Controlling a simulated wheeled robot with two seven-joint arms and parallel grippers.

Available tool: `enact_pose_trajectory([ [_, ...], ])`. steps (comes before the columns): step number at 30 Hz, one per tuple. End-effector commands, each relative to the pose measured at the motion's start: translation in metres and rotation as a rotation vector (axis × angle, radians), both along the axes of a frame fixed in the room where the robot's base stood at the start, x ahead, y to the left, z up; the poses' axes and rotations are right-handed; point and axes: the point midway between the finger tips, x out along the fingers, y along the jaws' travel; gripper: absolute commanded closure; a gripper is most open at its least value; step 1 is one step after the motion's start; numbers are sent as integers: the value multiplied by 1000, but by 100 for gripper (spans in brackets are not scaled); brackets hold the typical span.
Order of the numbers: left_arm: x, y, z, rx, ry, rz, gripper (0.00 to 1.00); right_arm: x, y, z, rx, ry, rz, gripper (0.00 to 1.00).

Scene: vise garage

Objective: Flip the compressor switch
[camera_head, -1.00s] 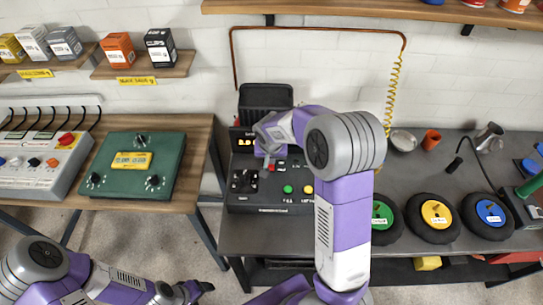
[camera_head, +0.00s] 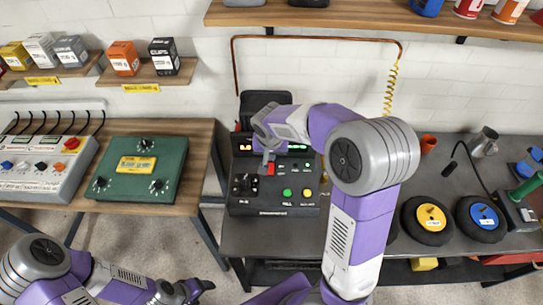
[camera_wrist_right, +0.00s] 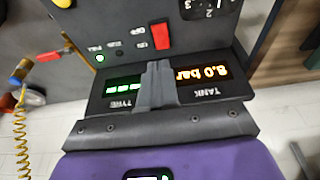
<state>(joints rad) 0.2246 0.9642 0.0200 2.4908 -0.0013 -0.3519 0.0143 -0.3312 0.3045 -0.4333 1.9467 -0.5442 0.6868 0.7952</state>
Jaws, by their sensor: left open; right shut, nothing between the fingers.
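The compressor control box (camera_head: 272,206) is black and stands on the grey workbench. Its red switch (camera_head: 268,170) shows just below my right gripper (camera_head: 268,155) in the head view. In the right wrist view the red switch (camera_wrist_right: 160,37) lies just beyond the tips of my right gripper (camera_wrist_right: 157,66). Those fingers are shut and empty, in front of the panel between the two displays; contact cannot be told. The tank display (camera_wrist_right: 207,80) reads 8.0 bar in orange, and the tyre display (camera_wrist_right: 123,86) shows green dashes. My left gripper (camera_head: 197,288) is open, low at the left, away from the box.
Green (camera_head: 287,192) and yellow buttons sit near the switch. A green instrument box (camera_head: 142,168) stands on the wooden table at left. My right arm hides part of the bench.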

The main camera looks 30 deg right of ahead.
Motion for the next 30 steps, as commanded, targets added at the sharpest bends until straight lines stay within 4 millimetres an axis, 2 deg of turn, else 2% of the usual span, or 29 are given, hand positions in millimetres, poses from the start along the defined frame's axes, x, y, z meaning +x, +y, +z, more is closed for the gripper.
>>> enact_pose_trajectory([
  [1,0,0,3,0,0,0,31,-3,3,12,2,-4,2,100],
  [3,0,0,5,0,0,0,31,-8,6,24,2,-4,2,100],
  [9,0,0,8,0,0,0,31,-17,10,43,0,-1,2,100],
  [30,0,0,12,0,0,0,31,-19,11,50,0,0,1,100],
])
